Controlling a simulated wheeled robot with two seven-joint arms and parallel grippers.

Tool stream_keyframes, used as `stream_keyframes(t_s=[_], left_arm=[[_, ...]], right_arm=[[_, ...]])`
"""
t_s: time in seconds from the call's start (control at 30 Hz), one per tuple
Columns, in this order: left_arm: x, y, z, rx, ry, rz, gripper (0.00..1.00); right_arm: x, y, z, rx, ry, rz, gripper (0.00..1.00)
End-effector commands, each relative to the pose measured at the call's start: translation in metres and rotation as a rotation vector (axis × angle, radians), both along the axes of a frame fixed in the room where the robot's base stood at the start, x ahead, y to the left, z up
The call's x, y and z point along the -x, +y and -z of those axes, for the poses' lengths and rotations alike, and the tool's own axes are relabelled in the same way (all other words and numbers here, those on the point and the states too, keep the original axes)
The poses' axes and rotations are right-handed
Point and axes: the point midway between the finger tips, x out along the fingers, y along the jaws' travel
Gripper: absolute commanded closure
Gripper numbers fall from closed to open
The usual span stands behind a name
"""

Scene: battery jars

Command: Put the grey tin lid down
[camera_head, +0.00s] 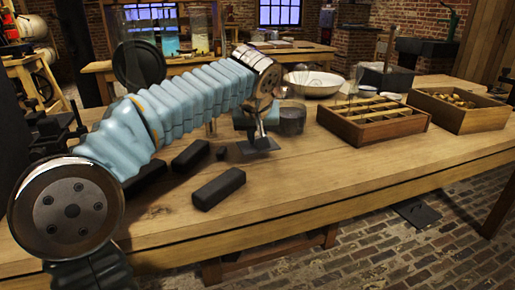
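My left arm comes in from the left and bends down over the wooden workbench (330,185). Its gripper (262,138) points down and looks shut on a small flat dark grey piece, which looks like the grey tin lid (256,148). The lid is level, at or just above the bench top; I cannot tell whether it touches. The fingers are small and partly merge with the lid. My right gripper is not in view.
Black blocks (218,188) lie left of and in front of the gripper. A divided wooden tray (374,122), a wooden box (458,108) of small pieces and a white bowl (314,83) stand to the right. The bench's front middle is clear.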

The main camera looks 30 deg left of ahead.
Motion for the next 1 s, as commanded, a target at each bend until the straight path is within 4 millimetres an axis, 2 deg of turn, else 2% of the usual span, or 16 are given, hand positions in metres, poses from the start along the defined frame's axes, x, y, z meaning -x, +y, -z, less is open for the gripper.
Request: stream_keyframes(t_s=[0.1,0.2,0.6,0.63,0.77,1.0], left_arm=[[-0.002,0.002,0.023,0.0,0.002,-0.001,1.0],[-0.003,0.002,0.033,0.0,0.001,0.0,1.0],[-0.003,0.002,0.039,0.001,0.001,-0.001,1.0],[-0.003,0.002,0.037,0.0,0.0,-0.001,0.78],[-0.003,0.002,0.037,0.001,0.001,-0.001,0.58],[-0.003,0.002,0.037,0.001,0.001,-0.001,0.57]], right_arm=[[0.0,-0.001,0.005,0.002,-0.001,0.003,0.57],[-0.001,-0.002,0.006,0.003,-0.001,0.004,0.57],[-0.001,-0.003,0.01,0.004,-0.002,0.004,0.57],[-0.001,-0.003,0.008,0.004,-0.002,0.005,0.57],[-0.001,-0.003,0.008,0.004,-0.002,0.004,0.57],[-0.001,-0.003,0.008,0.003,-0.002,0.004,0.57]])
